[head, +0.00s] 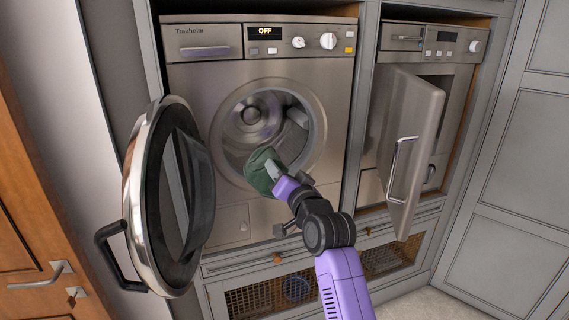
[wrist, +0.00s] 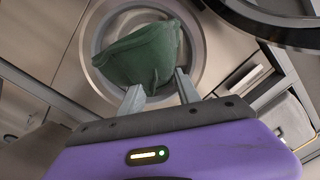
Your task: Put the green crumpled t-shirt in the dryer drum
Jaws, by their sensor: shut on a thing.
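The green crumpled t-shirt (head: 262,170) is held at the lower front of the left machine's round opening in the head view. It also shows in the wrist view (wrist: 140,55), bunched between my fingertips and covering much of the opening. My gripper (head: 273,172) is shut on the t-shirt; its two fingers (wrist: 158,92) reach it from below in the wrist view. The drum (head: 252,118) of the left machine is open, with a bare metal inside. I cannot tell whether part of the t-shirt is past the rim.
The round door (head: 165,195) of the left machine stands swung open to the left. A second appliance (head: 430,45) on the right has its door (head: 411,140) ajar. Wire-fronted drawers (head: 262,297) lie below. A wooden door (head: 35,245) is at far left.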

